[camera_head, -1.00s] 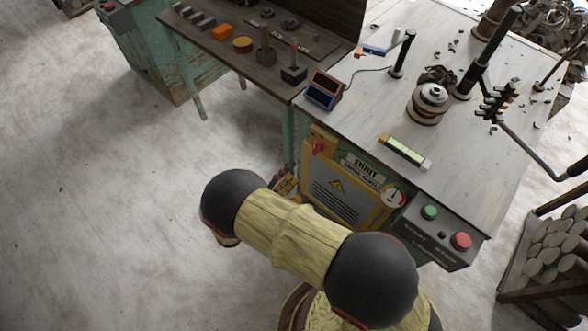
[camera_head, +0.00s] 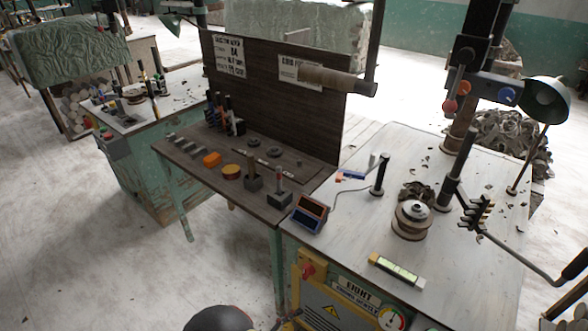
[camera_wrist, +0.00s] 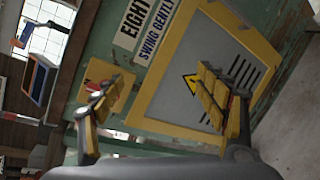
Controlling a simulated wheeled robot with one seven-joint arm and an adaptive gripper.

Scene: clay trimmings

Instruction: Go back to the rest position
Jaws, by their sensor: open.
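My gripper (camera_wrist: 150,88) shows in the wrist view with its two yellow-padded fingers spread apart and nothing between them. It faces the yellow-framed grey panel (camera_wrist: 178,78) on the front of a green workbench, near a sign reading "EIGHT SWING GENTLY". The exact gap to the panel is hard to tell. In the head view only a dark rounded part of my arm (camera_head: 218,319) shows at the bottom edge, in front of the bench. The gripper cannot be made out clearly there.
The pale worktop (camera_head: 345,262) carries a wheel head with clay trimmings (camera_head: 412,218), a level (camera_head: 396,270) and a small display box (camera_head: 309,213). A dark tool shelf (camera_head: 200,172) adjoins it at left. Open floor (camera_head: 90,240) lies to the left.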

